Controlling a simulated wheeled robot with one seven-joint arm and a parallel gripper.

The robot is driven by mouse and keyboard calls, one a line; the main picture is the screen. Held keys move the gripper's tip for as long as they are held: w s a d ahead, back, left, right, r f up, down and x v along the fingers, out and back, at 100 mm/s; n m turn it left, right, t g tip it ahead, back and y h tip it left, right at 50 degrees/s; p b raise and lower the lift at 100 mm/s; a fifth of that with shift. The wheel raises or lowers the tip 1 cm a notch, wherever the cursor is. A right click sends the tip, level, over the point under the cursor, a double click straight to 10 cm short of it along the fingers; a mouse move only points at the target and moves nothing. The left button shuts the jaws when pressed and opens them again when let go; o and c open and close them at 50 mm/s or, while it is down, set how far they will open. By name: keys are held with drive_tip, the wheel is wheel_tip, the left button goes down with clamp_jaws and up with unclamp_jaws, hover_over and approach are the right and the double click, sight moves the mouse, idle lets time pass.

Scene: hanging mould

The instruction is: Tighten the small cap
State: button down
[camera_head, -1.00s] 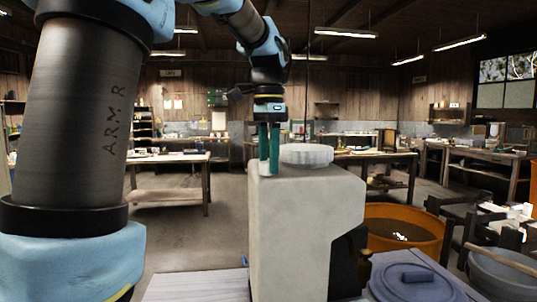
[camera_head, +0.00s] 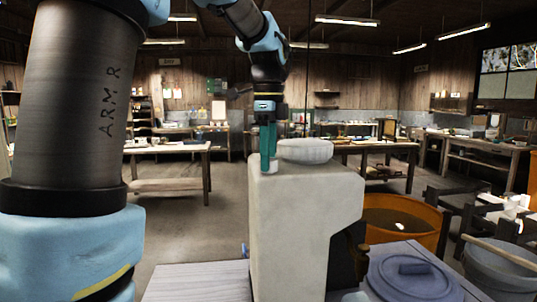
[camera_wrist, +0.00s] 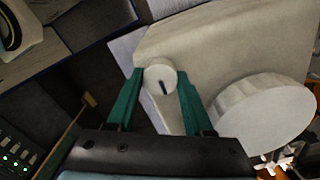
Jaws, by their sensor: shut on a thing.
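The small cap (camera_wrist: 161,77) is a pale round cap with a dark slot on its top. It sits near the left edge of the top of the tall pale mould (camera_head: 305,220). My gripper (camera_head: 268,163) points straight down over it. In the wrist view my gripper's green fingers (camera_wrist: 158,84) are on either side of the cap and shut on it. A larger pale round cap (camera_head: 305,151) is on the mould just right of my fingers, and it also shows in the wrist view (camera_wrist: 262,115). The fingers mostly hide the small cap in the head view.
A cable hangs above the mould. An orange tub (camera_head: 405,222) stands to the right, with a blue-grey round lid (camera_head: 415,280) in front of it and a grey bucket (camera_head: 497,272) at far right. Workbenches (camera_head: 165,180) line the back.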

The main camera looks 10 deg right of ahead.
idle(0.4)
drive_tip(key=shift+c, duration=1.4)
unclamp_jaws()
drive_tip(key=shift+r, duration=0.15)
wheel_tip(320, 180, up, 11)
drive_tip(key=b, duration=0.1)
drive_tip(key=shift+f, duration=0.2)
